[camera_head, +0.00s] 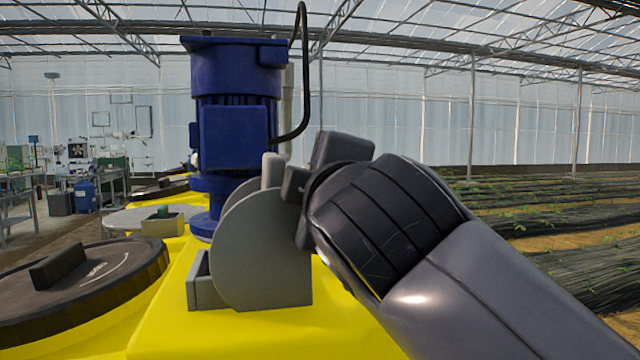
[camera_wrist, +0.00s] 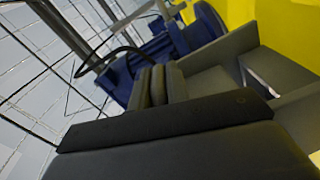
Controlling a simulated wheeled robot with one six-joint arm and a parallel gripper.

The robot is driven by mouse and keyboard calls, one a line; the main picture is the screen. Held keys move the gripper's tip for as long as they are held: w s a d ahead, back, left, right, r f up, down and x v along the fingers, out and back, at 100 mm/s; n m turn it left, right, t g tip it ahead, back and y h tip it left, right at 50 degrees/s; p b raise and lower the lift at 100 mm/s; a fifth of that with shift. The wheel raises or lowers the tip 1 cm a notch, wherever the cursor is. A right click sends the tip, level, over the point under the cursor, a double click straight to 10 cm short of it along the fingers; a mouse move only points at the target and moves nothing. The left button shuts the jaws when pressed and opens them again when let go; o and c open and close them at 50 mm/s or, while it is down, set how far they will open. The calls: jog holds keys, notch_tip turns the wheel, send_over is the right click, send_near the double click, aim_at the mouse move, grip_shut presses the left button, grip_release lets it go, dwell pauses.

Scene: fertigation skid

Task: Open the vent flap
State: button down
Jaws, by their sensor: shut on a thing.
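The vent flap unit (camera_head: 262,250) is a grey housing with a rounded side plate, standing on the yellow tank top in the middle of the head view. A light grey tab (camera_head: 272,170) rises above its upper edge. My gripper (camera_head: 291,184) reaches in from the right, its dark fingers shut on this tab. In the wrist view the fingers (camera_wrist: 157,86) sit close together around the upright tab, with the grey housing (camera_wrist: 222,47) beside them. The fingers partly hide the tab, and I cannot tell the flap's exact angle.
A blue motor pump (camera_head: 235,130) with a black cable stands just behind the housing. A black round lid (camera_head: 85,285) lies on the yellow tank (camera_head: 165,325) at left. Planted rows (camera_head: 570,240) lie far right. The air above the housing's left side is clear.

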jog(key=shift+s+r, duration=0.1)
jog(key=shift+r, duration=0.15)
jog(key=c, duration=1.4)
grip_release()
jog(key=shift+f, duration=0.15)
jog(key=b+v, duration=0.2)
jog(key=v, duration=0.8)
jog(key=shift+s+b, duration=0.3)
jog(key=shift+s, duration=0.05)
jog(key=shift+d, duration=0.1)
